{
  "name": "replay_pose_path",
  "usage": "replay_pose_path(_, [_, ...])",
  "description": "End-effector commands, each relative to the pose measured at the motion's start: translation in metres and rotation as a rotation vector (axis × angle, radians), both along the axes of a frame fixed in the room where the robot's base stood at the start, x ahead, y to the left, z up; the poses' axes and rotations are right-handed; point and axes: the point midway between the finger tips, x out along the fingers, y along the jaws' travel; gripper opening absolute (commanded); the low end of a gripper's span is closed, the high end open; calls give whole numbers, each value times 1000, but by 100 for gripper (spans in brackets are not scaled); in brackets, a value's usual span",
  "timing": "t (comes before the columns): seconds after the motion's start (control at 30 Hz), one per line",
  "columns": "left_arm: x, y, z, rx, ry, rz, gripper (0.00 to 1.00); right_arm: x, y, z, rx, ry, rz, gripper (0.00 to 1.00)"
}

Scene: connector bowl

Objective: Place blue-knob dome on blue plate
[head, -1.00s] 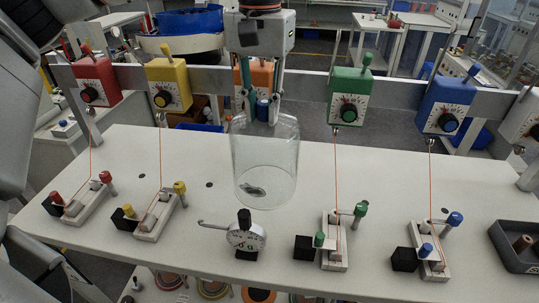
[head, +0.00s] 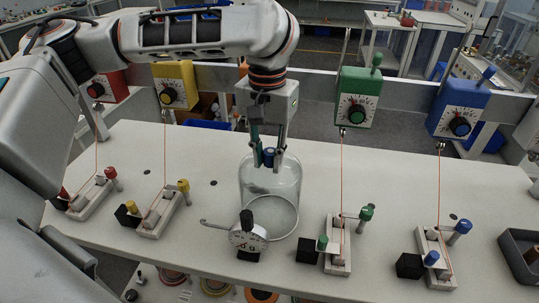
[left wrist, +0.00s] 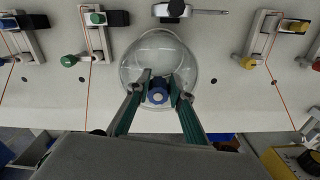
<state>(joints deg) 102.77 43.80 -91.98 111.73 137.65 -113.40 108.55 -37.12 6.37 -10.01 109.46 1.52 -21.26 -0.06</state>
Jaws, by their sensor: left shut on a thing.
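The clear glass dome (head: 254,186) with a blue knob (head: 268,152) is upright at the middle of the white table, behind the dial gauge. My left gripper (head: 268,160) comes from above and is shut on the blue knob. The left wrist view shows the dome (left wrist: 141,54) from above, with the fingers (left wrist: 160,91) on both sides of the knob (left wrist: 157,96). I cannot tell whether the dome's rim touches the table or is slightly above it. I cannot make out a blue plate in these frames. My right gripper is out of view.
The dial gauge (head: 248,238) stands close in front of the dome. Small fixtures with red, yellow, green and blue knobs stand left and right, with thin cords up to boxes on a rail (head: 308,98). A grey tray (head: 515,262) is at the right edge.

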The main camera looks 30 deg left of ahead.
Motion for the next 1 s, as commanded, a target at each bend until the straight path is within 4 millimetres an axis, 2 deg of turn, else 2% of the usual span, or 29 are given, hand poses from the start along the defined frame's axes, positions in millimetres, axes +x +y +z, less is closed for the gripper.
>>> replay_pose_path(0.2, [0,0,-3,0,0,0,0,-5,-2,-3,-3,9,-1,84])
replay_pose_path(0.23, [0,0,-3,0,0,-1,29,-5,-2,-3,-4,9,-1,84])
replay_pose_path(0.27, [0,0,-3,0,0,-1,37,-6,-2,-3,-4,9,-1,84])
replay_pose_path(0.53, [0,0,-3,1,1,-1,38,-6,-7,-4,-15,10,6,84])
replay_pose_path(0.67, [0,0,4,1,-1,-1,38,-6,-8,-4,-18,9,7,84])
replay_pose_path(0.77, [1,0,16,1,-3,-1,38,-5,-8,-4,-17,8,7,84])
replay_pose_path(1.0, [1,0,64,2,-5,-1,38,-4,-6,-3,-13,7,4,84])
